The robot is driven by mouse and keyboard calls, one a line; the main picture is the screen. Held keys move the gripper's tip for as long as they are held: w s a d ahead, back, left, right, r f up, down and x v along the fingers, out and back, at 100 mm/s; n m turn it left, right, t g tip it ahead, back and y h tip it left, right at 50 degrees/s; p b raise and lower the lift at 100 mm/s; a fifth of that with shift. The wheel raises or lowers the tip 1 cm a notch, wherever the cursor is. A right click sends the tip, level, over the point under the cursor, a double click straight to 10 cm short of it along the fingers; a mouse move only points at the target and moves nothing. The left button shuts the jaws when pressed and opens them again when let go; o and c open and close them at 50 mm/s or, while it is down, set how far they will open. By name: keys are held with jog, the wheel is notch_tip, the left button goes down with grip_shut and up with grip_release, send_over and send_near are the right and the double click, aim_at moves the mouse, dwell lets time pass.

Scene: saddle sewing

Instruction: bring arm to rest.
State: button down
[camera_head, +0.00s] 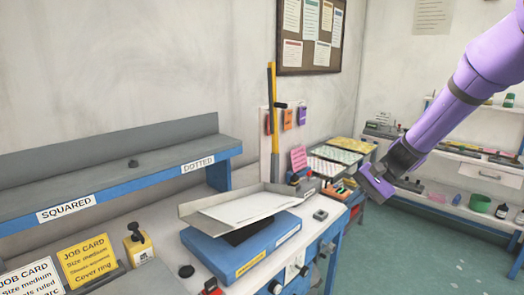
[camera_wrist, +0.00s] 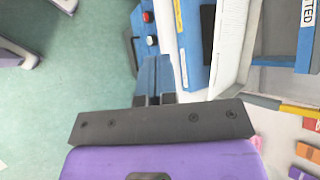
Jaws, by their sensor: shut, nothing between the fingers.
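My purple arm (camera_head: 468,82) reaches in from the upper right of the head view. My gripper (camera_head: 375,186) hangs at its end, in the air to the right of the workbench. The fingers are hard to make out in the head view.
A blue machine (camera_head: 243,246) with a tilted grey tray (camera_head: 270,203) stands on the bench. A blue-edged shelf (camera_head: 110,185) reads SQUARED and DOTTED. Job cards (camera_head: 88,258) stand at lower left. A white side unit (camera_head: 470,178) is at right. Green floor (camera_head: 430,245) is clear.

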jog(key=s+d+r+n+t+h, duration=0.2)
jog(key=s+r, duration=0.3)
jog(key=s, duration=0.4)
jog(key=s+d+r+n+t+h, duration=0.2)
jog(key=s+d+r+h, duration=0.1)
jog(key=s, duration=0.6)
jog(key=s+d+r+n+t+h, duration=0.2)
jog(key=s+r+h, duration=0.2)
jog(key=s+r, duration=0.3)
jog(key=shift+s+d+n+t+h, duration=0.3)
jog(key=shift+s, duration=0.9)
